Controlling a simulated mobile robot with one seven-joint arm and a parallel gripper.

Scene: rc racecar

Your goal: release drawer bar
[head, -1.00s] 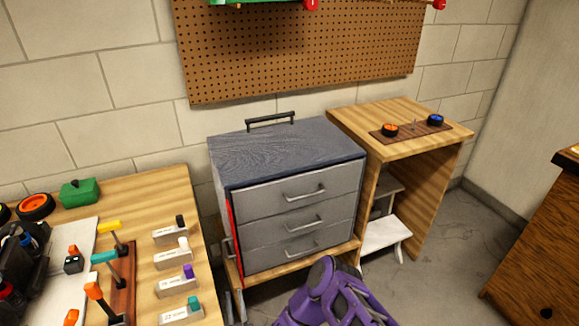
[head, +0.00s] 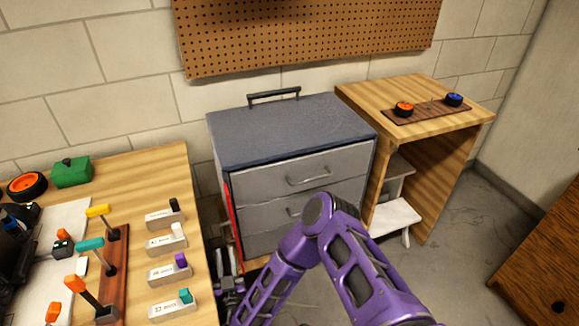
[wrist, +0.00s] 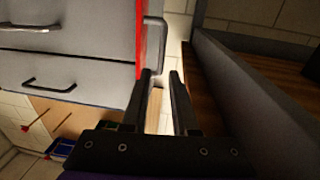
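The drawer cabinet (head: 290,145) is dark blue-grey with grey drawer fronts, all closed. A red bar (head: 231,212) runs upright along its front left edge. In the wrist view the red bar (wrist: 139,38) runs beside the drawer fronts, with a pale metal loop handle (wrist: 160,42) attached on its right. My gripper (wrist: 160,74) is open and empty, its two dark fingers apart. The fingertips are just below the loop handle in that view; I cannot tell whether they touch it. In the head view my gripper (head: 230,287) is low by the cabinet's left side.
A wooden workbench (head: 150,165) with tools and labelled blocks stands left, close to my gripper. A wooden table (head: 405,88) with small wheels on a board stands right of the cabinet. A white step stool (head: 395,218) is beneath it.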

